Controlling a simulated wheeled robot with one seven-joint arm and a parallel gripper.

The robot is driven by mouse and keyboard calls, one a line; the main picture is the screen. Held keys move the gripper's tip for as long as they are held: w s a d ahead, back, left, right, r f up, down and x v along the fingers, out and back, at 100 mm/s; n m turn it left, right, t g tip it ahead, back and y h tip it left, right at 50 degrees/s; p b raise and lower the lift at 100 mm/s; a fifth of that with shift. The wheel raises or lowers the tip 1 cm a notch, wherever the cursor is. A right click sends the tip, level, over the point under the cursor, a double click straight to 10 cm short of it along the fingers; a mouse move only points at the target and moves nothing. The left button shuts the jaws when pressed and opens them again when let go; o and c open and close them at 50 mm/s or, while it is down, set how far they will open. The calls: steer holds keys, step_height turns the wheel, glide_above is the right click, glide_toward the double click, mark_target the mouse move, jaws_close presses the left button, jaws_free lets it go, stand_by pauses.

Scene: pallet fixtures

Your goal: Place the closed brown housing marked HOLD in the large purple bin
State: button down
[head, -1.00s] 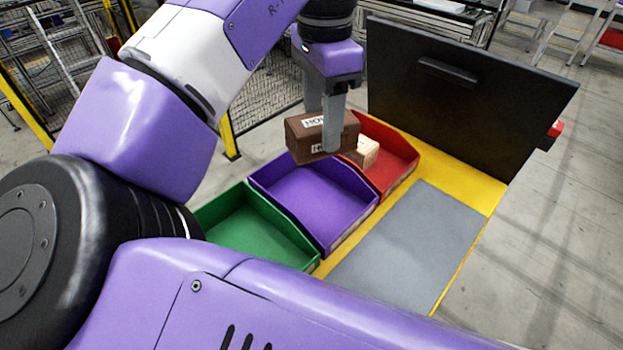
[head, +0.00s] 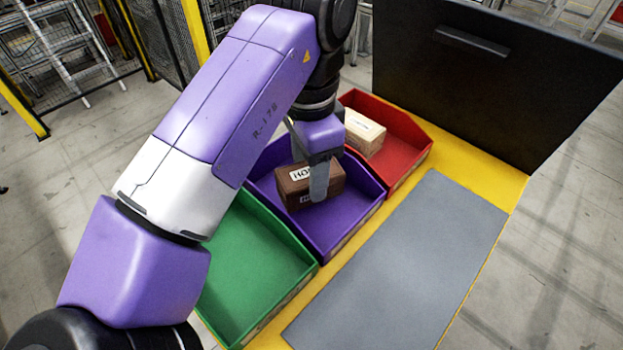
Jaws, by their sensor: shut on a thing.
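The brown housing (head: 296,186) with white HOLD labels is a closed box. My gripper (head: 319,182) is shut on it, with one grey finger across its near side; the other finger is mostly hidden. The housing is inside the outline of the purple bin (head: 345,222), toward its back half. I cannot tell whether it touches the bin floor. My arm hides the bin's back left part.
A green bin (head: 258,268) stands to the left of the purple bin. A red bin (head: 408,150) holding a pale tan box (head: 362,134) stands to the right. A grey mat (head: 405,262) is clear in front. A dark upright panel (head: 490,85) stands behind on the right.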

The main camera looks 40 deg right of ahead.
step_height(320, 180, down, 2)
steer(key=shift+f+b, duration=0.1)
steer(key=shift+b, duration=0.4)
steer(key=shift+r, duration=0.2)
steer(key=shift+f, duration=0.15)
steer(key=c, duration=0.7)
jaws_free()
steer(key=shift+o, duration=0.2)
step_height(320, 180, up, 12)
steer(key=p, duration=0.6)
steer(key=shift+p, duration=0.35)
